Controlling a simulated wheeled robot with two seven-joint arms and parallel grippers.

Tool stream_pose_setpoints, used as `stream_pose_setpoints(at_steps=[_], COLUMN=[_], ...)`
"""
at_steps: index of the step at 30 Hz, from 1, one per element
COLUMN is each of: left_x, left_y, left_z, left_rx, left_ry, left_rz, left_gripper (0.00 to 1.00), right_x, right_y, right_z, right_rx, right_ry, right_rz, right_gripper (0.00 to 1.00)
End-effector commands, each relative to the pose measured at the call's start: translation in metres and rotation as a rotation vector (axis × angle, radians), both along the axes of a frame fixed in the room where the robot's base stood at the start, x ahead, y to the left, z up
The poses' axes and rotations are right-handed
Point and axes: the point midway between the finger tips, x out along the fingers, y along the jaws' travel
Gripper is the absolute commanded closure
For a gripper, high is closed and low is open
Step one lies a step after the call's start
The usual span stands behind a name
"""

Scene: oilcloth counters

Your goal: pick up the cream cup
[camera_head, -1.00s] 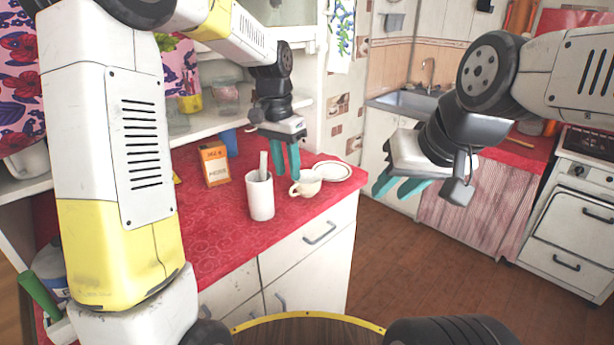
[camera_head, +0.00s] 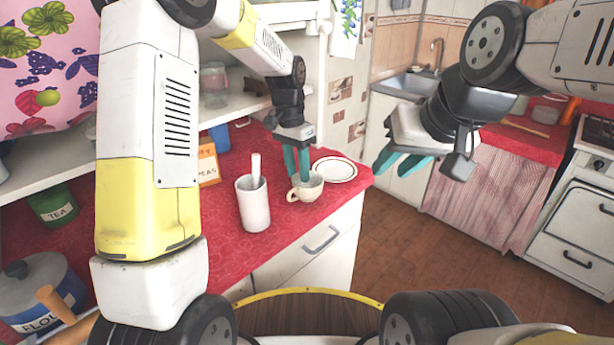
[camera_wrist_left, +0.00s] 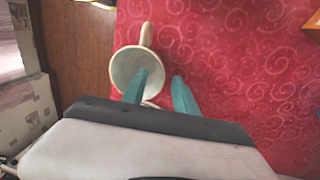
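The cream cup (camera_head: 312,190) stands upright on the red counter, its handle toward the front left. It also shows in the left wrist view (camera_wrist_left: 127,64), its mouth facing the camera and its handle pointing up in the picture. My left gripper (camera_head: 297,168) points down at the cup and is open. In the left wrist view (camera_wrist_left: 160,74) one teal finger overlaps the cup's mouth and the other is outside its rim, over the cloth. I cannot tell whether either finger touches the cup. My right gripper (camera_head: 386,166) is open and empty, in the air right of the counter.
A tall white container (camera_head: 254,208) with a pale utensil stands just left of the cup. A white plate (camera_head: 335,165) with a dark ring lies behind it to the right. An orange box (camera_head: 208,165) stands further left. The counter's right edge is close.

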Motion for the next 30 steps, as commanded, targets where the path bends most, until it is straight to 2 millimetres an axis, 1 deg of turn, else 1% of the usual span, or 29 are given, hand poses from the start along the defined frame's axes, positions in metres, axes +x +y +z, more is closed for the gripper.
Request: stream_pose_setpoints(at_steps=[1,3,6,13,14,18,19,30], left_x=[-0.001,-0.001,-0.002,-0.002,-0.002,-0.002,-0.002,-0.002], left_y=[0.0,-0.001,-0.002,-0.002,-0.002,-0.002,-0.002,-0.002], left_z=[-0.009,-0.018,-0.025,-0.027,-0.026,-0.026,-0.026,-0.026], left_rx=[0.001,0.001,0.001,0.001,0.001,0.0,-0.001,0.0], left_ry=[0.004,0.003,0.001,-0.001,-0.001,0.0,-0.001,0.0], left_rz=[-0.001,0.0,0.0,0.0,0.0,0.0,0.0,0.0], left_gripper=[0.65,0.65,0.65,0.65,0.67,0.95,1.0,1.0], right_x=[0.0,0.0,0.0,0.0,0.0,0.0,0.0,0.0], right_y=[0.0,0.0,0.0,0.0,0.0,0.0,0.0,0.0], right_z=[0.0,0.0,0.0,0.0,0.0,0.0,0.0,0.0], right_rx=[0.0,0.0,0.0,0.0,0.0,0.0,0.0,0.0], right_ry=[0.0,0.0,0.0,0.0,0.0,0.0,0.0,0.0], right_rz=[0.0,0.0,0.0,0.0,0.0,0.0,0.0,0.0], right_gripper=[0.68,0.68,0.68,0.68,0.68,0.68,0.68,0.68])
